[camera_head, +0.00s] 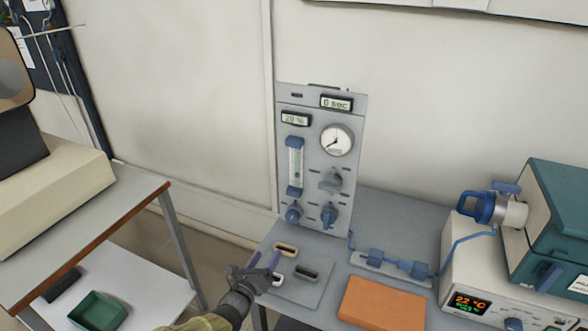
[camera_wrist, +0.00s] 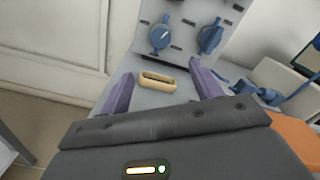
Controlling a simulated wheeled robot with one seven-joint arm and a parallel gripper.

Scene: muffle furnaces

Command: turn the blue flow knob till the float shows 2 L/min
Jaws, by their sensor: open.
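A grey gas panel (camera_head: 313,160) stands upright at the back of the bench. Its flow tube (camera_head: 295,165) has blue end caps, and the float is too small to read. A round blue knob (camera_head: 293,213) sits directly below the tube; it also shows in the wrist view (camera_wrist: 160,37) with a pale pointer line. A second blue knob (camera_head: 329,214) is to its right, also in the wrist view (camera_wrist: 210,38). My gripper (camera_head: 264,260) is open and empty, low in front of the panel. In the wrist view its purple fingers (camera_wrist: 162,70) point toward the blue knobs, apart from them.
A tan oval ring-like piece (camera_head: 286,248) and a dark one (camera_head: 306,273) lie on the bench before the panel. An orange slab (camera_head: 382,303) lies at the front right. A furnace controller (camera_head: 480,270) and a teal box (camera_head: 556,225) stand at right.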

